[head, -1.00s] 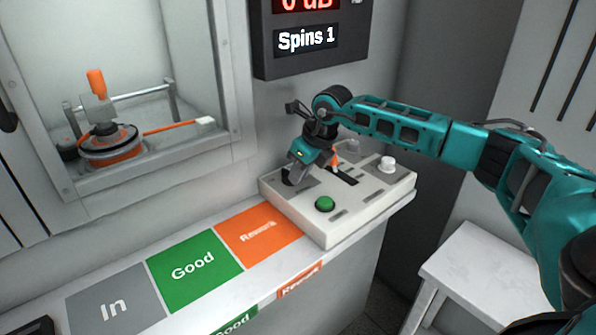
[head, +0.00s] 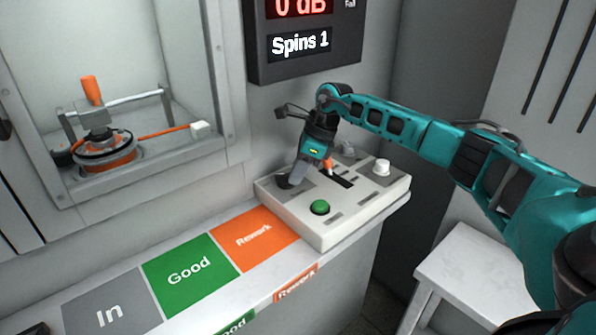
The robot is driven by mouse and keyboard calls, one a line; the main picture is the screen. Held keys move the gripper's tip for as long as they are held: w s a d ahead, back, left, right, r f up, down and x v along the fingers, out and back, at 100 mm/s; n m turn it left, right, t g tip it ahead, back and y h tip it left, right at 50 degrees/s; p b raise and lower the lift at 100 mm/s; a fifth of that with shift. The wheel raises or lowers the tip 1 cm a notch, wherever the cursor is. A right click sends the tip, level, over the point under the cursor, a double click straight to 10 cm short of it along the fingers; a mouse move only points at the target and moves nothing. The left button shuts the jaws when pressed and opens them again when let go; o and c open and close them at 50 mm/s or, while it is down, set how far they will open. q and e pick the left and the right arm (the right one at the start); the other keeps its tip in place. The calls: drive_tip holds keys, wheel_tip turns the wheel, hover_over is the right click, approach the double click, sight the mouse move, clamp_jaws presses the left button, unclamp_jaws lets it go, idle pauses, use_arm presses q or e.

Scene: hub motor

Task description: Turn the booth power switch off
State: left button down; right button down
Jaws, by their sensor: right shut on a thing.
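The light grey control box (head: 335,225) stands on the right end of the shelf. My right gripper (head: 291,179) reaches down to its left rear part and is shut on a dark switch (head: 283,183) there. The fingers hide most of this switch, and its label and position cannot be read. A green button (head: 320,207), a slot with an orange-tipped lever (head: 328,167) and a white knob (head: 382,167) are also on the box. My left gripper is not in view.
A dark display (head: 305,40) reading "0 dB" and "Spins 1" hangs above the box. The booth at left holds an orange and grey hub motor (head: 106,155). Grey, green and orange mats (head: 190,270) lie left of the box. A white stool (head: 475,265) stands right.

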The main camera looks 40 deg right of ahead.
idle(0.3)
drive_tip(key=c, duration=1.1)
unclamp_jaws()
drive_tip(key=shift+o, duration=0.2)
drive_tip(key=p+v, duration=0.2)
drive_tip(key=v, duration=1.1)
drive_tip(key=shift+a, duration=0.1)
